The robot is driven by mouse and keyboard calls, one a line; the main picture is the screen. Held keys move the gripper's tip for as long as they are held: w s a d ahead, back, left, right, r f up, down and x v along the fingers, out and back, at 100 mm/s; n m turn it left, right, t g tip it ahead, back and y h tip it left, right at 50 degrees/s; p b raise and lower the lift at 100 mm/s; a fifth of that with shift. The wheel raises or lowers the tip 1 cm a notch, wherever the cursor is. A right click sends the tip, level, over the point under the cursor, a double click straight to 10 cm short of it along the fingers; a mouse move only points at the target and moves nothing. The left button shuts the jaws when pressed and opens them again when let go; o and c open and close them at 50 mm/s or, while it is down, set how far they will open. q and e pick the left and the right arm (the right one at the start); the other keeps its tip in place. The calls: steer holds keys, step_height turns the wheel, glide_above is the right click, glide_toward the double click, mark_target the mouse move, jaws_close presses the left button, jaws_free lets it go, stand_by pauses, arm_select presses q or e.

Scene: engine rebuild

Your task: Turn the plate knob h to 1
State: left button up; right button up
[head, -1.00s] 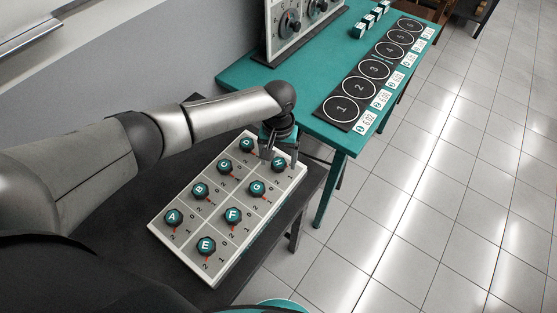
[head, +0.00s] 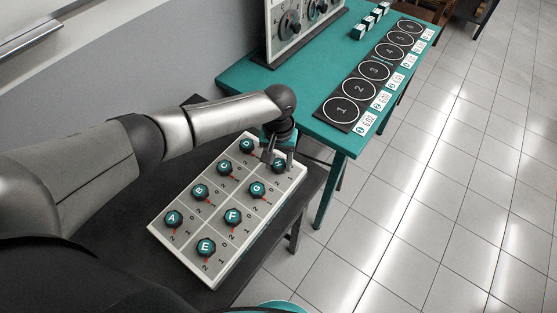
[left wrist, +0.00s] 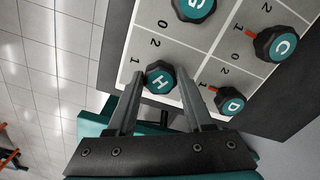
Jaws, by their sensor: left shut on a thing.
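Knob H (head: 279,167) is a dark round knob with a teal cap at the far right corner of the pale knob plate (head: 196,262). In the left wrist view, knob H (left wrist: 160,83) sits between the two fingers of my left gripper (left wrist: 164,77), which is shut on it. In the head view my left gripper (head: 277,160) comes down over the knob and partly covers it. A 2 and a 1 show beside knob H in the left wrist view. Its red pointer is hidden, so its setting cannot be read. My right gripper is not in view.
Knobs G (head: 257,189), D (head: 246,147) and C (head: 224,168) are close by, with several others nearer me. The plate lies on a dark table (head: 309,189). Behind it stands a teal table (head: 237,81) with a black numbered mat (head: 329,115).

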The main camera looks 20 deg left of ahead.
arm_select(q)
jaws_close()
steer(key=shift+m, duration=0.3)
steer(key=shift+r+m+p, duration=0.1)
steer(key=shift+m+p, duration=0.6)
steer(key=shift+m, duration=0.2)
steer(key=m+p, duration=0.1)
steer(key=m, duration=0.1)
steer(key=shift+m, duration=0.3)
steer(key=m, duration=0.3)
steer(key=shift+m+p, duration=0.3)
steer(key=shift+w+m, duration=0.1)
steer(key=shift+m, duration=1.4)
steer(key=o, duration=1.1)
jaws_free()
steer(key=shift+a, duration=0.1)
